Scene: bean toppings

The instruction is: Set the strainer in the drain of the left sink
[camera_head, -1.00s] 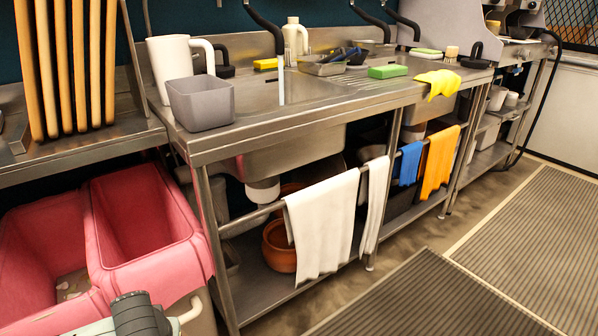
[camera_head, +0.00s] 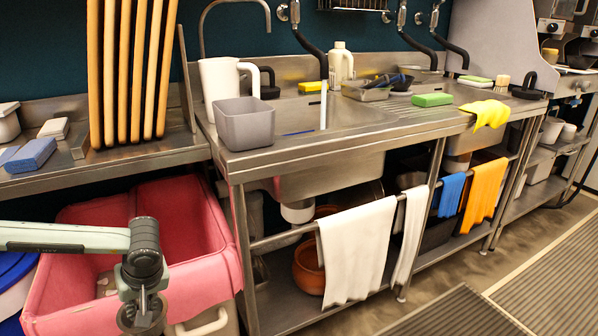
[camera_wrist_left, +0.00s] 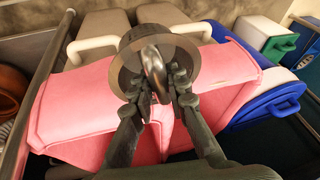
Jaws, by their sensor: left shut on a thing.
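My left gripper (camera_wrist_left: 160,92) is shut on the strainer (camera_wrist_left: 153,62), a round, dark-rimmed piece with a shiny metal loop between the fingertips. In the head view my left gripper (camera_head: 143,298) hangs low at the left, in front of the pink-lined bins, with the strainer partly hidden at its tip. The left sink (camera_head: 290,122) is set into the steel counter, up and to the right of the gripper. A stream of water falls into it. Its drain is hidden behind the counter's front edge. My right gripper is not in view.
A grey tub (camera_head: 246,128) and a white pitcher (camera_head: 219,84) stand at the left end of the counter. A green sponge (camera_head: 432,99) lies right of the sink. White towels (camera_head: 357,250) hang on the front rail. Pink-lined bins (camera_head: 190,225) stand below left.

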